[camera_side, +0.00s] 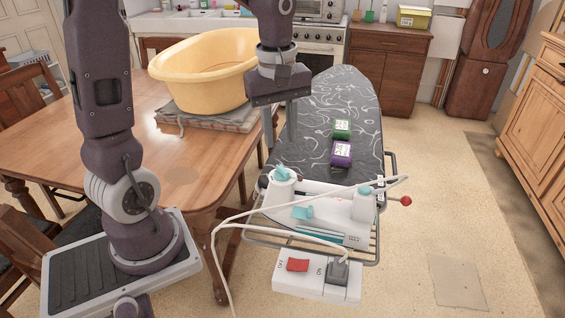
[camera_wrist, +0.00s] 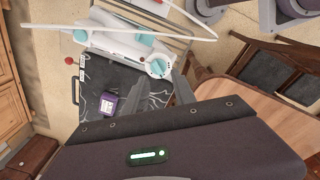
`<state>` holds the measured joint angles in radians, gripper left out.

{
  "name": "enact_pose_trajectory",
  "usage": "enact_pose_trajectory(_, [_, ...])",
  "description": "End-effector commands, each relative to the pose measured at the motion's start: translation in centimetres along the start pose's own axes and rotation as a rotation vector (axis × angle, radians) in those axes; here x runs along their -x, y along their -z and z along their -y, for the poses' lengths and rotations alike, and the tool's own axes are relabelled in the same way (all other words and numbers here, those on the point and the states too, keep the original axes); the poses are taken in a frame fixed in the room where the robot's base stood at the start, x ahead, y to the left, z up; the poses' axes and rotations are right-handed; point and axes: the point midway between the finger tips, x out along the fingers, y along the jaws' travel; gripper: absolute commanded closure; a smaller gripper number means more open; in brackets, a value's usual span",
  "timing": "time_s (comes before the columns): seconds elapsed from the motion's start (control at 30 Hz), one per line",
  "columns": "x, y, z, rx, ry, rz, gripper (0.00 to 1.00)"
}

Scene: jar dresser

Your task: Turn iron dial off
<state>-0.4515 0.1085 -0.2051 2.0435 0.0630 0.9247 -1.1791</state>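The white iron with teal parts (camera_side: 330,212) lies across the near end of the ironing board (camera_side: 345,100). Its round teal dial (camera_side: 282,173) sits on top of a white housing at the iron's left end. In the wrist view, the dial (camera_wrist: 157,67) is at the right end of the iron (camera_wrist: 112,42). My gripper (camera_side: 281,143) points down above the board, behind and above the dial, apart from it. Its two fingers are spread, with nothing between them; they also show in the wrist view (camera_wrist: 168,88). The dial's markings are too small to read.
A green box (camera_side: 341,129) and a purple box (camera_side: 341,154) stand on the board. A white cable (camera_side: 217,250) loops over the iron. A power strip (camera_side: 315,284) with a red switch sits at the front. A yellow tub (camera_side: 205,68) rests on the wooden table (camera_side: 190,150).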

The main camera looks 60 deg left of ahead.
Motion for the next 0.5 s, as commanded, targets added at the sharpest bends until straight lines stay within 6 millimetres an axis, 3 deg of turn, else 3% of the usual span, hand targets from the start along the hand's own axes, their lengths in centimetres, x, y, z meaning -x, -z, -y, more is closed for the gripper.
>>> enact_pose_trajectory(0.13, [-2.6,2.0,-1.2,0.219,0.053,0.045,0.68])
enact_pose_trajectory(0.5, [-8.8,1.8,-1.0,0.243,0.06,0.05,0.68])
